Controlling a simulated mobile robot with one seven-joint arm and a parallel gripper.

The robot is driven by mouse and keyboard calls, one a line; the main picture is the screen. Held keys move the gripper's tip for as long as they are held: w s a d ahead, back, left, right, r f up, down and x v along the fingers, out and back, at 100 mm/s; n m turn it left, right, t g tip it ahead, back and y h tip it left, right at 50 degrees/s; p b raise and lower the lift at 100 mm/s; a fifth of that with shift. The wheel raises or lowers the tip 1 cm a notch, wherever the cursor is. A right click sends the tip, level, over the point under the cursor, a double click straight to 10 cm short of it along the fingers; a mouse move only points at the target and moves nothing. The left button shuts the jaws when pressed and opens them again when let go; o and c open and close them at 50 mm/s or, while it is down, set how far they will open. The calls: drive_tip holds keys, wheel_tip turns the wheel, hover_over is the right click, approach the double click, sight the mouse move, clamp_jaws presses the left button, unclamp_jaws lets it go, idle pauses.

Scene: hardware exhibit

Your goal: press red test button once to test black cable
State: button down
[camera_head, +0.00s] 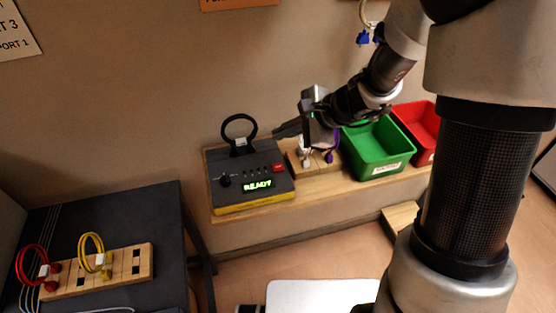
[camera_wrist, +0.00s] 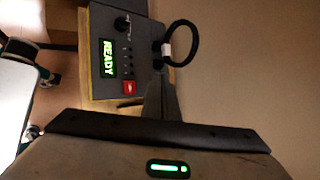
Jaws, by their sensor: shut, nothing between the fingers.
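The cable tester (camera_head: 250,183) is a dark grey box with a yellow base on the wooden shelf; its green display reads READY. The red test button (camera_head: 278,168) is at its right side, and in the wrist view the button (camera_wrist: 129,87) shows near the box's lower edge. The black cable (camera_head: 239,131) is a loop standing upright at the back of the tester; it also shows in the wrist view (camera_wrist: 181,42). My gripper (camera_head: 277,132) is shut and empty, above and behind the red button, apart from it. In the wrist view the fingers point toward the tester beside the cable.
A wooden block with a white and a purple cable (camera_head: 329,155) stands right of the tester. Green bin (camera_head: 378,150) and red bin (camera_head: 415,125) are farther right. A lower dark table holds a wooden rack (camera_head: 120,268) with red and yellow cable loops.

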drive_tip(key=shift+f, duration=0.15)
drive_tip(key=b, duration=0.7)
hover_over(282, 169)
wheel_tip(282, 169, down, 8)
drive_tip(key=shift+w+r, duration=0.1)
drive_tip(key=shift+w, duration=0.05)
drive_tip(key=shift+f, duration=0.4)
drive_tip(key=shift+f+b, duration=0.1)
drive_tip(key=shift+b, duration=0.3)
idle(0.9)
drive_tip(key=shift+f+b, duration=0.3)
drive_tip(key=shift+b, duration=0.15)
drive_tip(key=shift+f+b, duration=0.4)
drive_tip(key=shift+b, duration=0.1)
idle(0.5)
drive_tip(key=shift+r, duration=0.15)
drive_tip(key=shift+r+p, duration=0.55)
drive_tip(key=shift+r, duration=0.15)
